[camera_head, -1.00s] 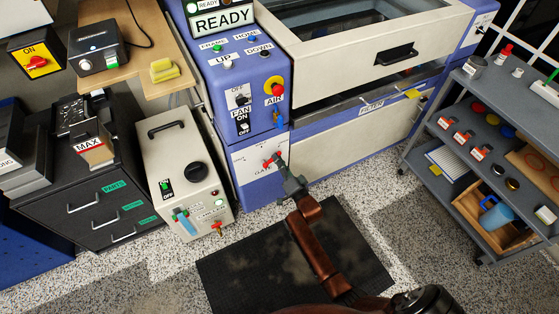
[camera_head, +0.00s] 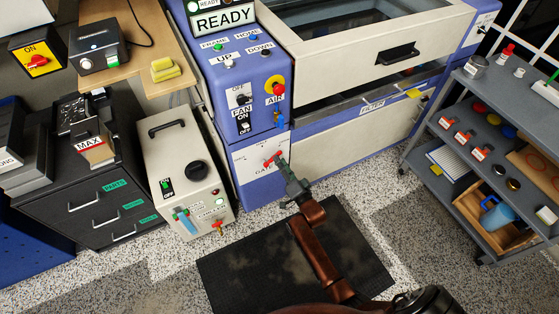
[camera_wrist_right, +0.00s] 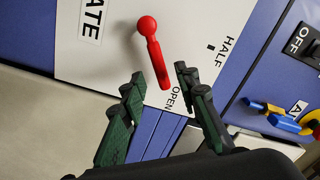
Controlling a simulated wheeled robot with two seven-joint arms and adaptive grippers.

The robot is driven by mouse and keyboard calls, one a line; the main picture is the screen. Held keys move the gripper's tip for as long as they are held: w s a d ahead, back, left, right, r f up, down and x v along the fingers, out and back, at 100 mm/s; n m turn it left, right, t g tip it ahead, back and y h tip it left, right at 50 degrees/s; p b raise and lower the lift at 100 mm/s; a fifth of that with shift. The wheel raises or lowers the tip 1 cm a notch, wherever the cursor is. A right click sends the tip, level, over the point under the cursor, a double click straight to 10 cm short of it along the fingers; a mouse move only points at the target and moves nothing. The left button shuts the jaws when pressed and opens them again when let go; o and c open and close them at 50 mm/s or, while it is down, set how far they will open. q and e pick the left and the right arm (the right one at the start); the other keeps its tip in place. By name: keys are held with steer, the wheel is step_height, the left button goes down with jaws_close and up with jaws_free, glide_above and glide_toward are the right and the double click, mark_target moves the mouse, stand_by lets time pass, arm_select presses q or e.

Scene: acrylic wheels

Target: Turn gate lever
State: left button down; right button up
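The red gate lever (camera_head: 272,159) is on the white panel (camera_head: 255,178) low on the blue and cream machine. In the right wrist view the lever (camera_wrist_right: 156,58) runs from its round knob-like end to a narrow end close to the word OPEN (camera_wrist_right: 180,97); the HALF mark (camera_wrist_right: 228,50) is farther right. My right gripper (camera_head: 284,168) is just in front of the lever. In the wrist view its green fingers (camera_wrist_right: 160,85) are spread, with the lever's narrow end between their tips and a gap on each side. My left gripper is not visible.
The blue air handle (camera_head: 279,121) and fan switches (camera_head: 243,113) are above the panel. A cream box unit (camera_head: 185,150) stands to the left. A grey shelf cart (camera_head: 445,135) stands at the right. A black mat (camera_head: 235,275) covers the floor below my arm.

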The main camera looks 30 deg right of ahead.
steer(key=s, duration=1)
steer(key=shift+a, duration=0.2)
